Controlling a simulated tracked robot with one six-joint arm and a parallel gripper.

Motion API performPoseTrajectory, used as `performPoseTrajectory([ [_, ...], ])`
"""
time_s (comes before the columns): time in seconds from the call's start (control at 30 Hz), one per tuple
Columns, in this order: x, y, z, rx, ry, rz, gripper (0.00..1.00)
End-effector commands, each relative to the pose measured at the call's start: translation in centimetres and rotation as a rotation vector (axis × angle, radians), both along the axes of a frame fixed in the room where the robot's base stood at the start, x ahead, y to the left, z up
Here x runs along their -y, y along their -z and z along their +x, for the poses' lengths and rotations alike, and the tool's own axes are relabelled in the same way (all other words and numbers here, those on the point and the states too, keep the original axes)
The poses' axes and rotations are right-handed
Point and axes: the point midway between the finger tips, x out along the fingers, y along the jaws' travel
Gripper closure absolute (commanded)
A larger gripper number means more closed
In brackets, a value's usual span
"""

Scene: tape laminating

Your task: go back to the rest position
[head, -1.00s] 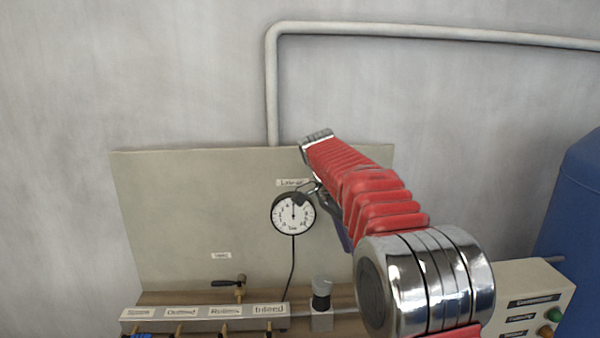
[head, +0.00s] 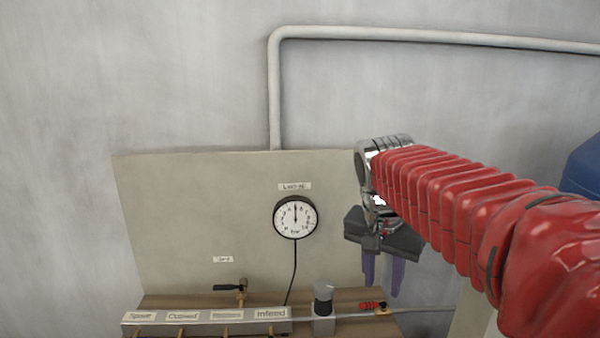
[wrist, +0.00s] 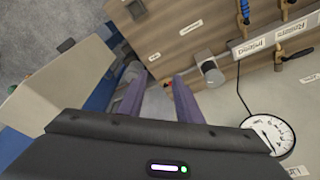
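My gripper (head: 383,278) hangs with its purple fingers pointing down, to the right of the gauge in the head view. In the wrist view, my gripper (wrist: 158,80) shows its two fingers spread apart with nothing held between them. My red-sleeved arm reaches in from the right edge of the head view. The gripper is clear of the bench and appears to touch nothing.
A round dial gauge (head: 295,217) sits on the beige panel (head: 170,220). A blue drum (head: 585,165) stands at right.

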Motion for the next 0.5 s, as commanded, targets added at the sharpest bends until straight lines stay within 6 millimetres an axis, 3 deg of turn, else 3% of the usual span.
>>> performPoseTrajectory([
  [0.5,0.4,2.3,-9.2,0.115,-0.304,0.001,0.68],
])
